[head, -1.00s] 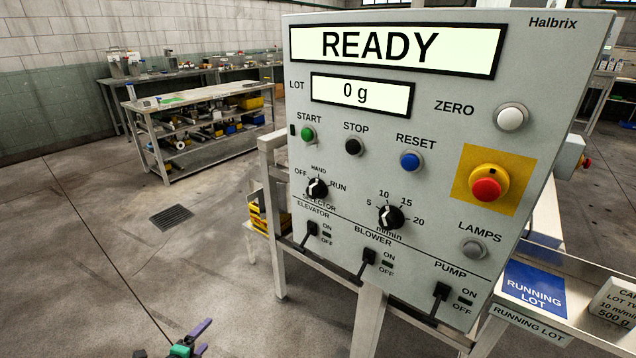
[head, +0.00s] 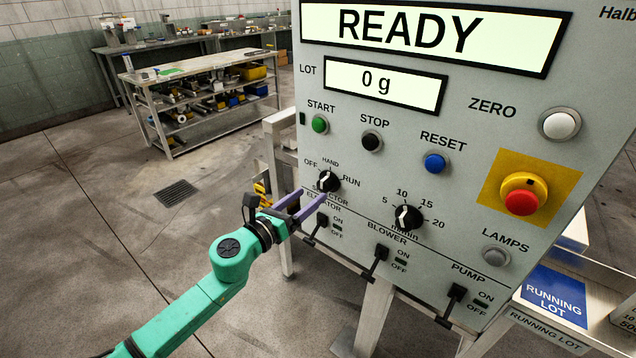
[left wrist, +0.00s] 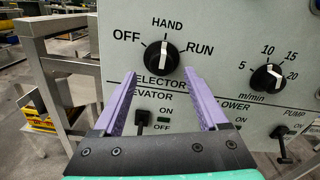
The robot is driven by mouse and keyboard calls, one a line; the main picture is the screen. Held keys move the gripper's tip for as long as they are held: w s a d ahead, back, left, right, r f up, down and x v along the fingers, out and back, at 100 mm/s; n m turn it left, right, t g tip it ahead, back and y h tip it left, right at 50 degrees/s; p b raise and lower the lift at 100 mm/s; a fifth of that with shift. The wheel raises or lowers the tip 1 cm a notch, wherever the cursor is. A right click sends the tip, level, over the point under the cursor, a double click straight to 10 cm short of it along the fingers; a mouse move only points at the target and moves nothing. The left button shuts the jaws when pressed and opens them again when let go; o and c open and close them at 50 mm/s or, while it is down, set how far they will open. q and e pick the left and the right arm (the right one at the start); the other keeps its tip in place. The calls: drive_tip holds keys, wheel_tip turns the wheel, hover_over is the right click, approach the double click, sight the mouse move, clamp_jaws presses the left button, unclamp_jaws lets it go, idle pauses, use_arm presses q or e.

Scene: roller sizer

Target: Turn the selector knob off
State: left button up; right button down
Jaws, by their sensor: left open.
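The selector knob (head: 329,181) is a round black knob with a white pointer line, on the grey control panel (head: 470,110). It also shows in the left wrist view (left wrist: 161,60), where its pointer stands roughly upright toward HAND, between OFF on the left and RUN on the right. My left gripper (head: 311,199) is open, its two purple fingers just below the knob and pointing at the panel. In the left wrist view the fingertips (left wrist: 159,75) lie to either side below the knob, with nothing between them. My right gripper is not in view.
The elevator switch (head: 310,236) sits just below my fingers. The m/min knob (head: 407,217) is to the right. The START (head: 320,124) and STOP (head: 372,140) buttons are above. The red emergency button (head: 521,201) is farther right. The display reads READY.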

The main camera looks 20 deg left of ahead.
sight(321, 187)
use_arm(q)
drive_tip(key=x, duration=0.4)
drive_tip(key=shift+w+d+r, duration=0.1)
drive_tip(key=shift+w+d, duration=0.05)
drive_tip(key=shift+d, duration=0.05)
drive_tip(key=shift+w, duration=0.15)
clamp_jaws()
drive_tip(key=shift+n, duration=0.4)
drive_tip(key=n+p, duration=0.1)
drive_tip(key=n, duration=0.4)
drive_tip(key=shift+n, duration=0.3)
drive_tip(key=n+p, duration=0.1)
drive_tip(key=n, duration=0.4)
drive_tip(key=shift+a+n, duration=0.1)
drive_tip(key=shift+n, duration=0.2)
drive_tip(key=shift+p, duration=0.3)
